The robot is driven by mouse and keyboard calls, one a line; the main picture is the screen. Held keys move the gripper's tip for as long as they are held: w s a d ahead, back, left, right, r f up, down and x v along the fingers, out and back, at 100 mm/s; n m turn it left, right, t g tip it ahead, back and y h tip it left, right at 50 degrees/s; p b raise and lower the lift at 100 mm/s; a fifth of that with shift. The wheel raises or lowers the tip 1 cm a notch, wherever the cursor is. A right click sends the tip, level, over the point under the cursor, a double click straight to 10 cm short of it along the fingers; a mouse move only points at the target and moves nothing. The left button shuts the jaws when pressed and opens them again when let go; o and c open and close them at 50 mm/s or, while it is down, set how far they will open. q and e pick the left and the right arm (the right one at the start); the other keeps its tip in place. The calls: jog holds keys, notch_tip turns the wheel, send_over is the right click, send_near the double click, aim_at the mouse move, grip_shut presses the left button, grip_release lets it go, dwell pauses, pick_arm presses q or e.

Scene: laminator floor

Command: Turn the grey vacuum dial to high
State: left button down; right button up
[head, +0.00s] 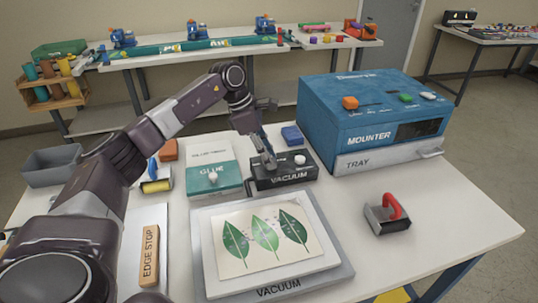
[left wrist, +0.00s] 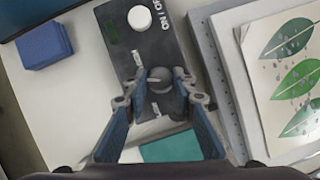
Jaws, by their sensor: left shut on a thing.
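The black vacuum control box (head: 285,176), labelled VACUUM, stands on the table behind the vacuum bed. A white knob (head: 300,159) is on its right end and also shows in the left wrist view (left wrist: 140,19). My left gripper (head: 268,163) points down at the left end of the box. In the left wrist view, the grey dial (left wrist: 161,82) sits between the fingertips of the left gripper (left wrist: 160,92), which are shut on it. A light pointer line shows on the dial, with small white labels nearby that I cannot read. My right gripper is not in view.
The vacuum bed (head: 205,288) with a leaf sheet (head: 263,240) lies in front. A glue box (head: 216,186) is left, a blue block (head: 291,136) behind, the blue mounter (head: 370,107) right. A red-handled tool (head: 388,214) stands front right, with free table around it.

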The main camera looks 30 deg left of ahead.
pick_arm(q)
jog(key=m+g, duration=0.1)
jog(key=m, duration=0.2)
jog(key=shift+w+r+m, duration=0.1)
jog(key=shift+w+m, duration=0.05)
jog(key=shift+m, duration=0.15)
jog(key=shift+a+m+g, duration=0.1)
jog(key=shift+m+g, duration=0.7)
jog(key=shift+m, duration=0.9)
jog(key=c, duration=1.6)
grip_release()
jog(key=shift+h, duration=0.3)
jog(key=v, duration=1.1)
jog(key=shift+a+r, duration=0.15)
jog(key=shift+r, duration=0.25)
jog(key=shift+w, duration=0.1)
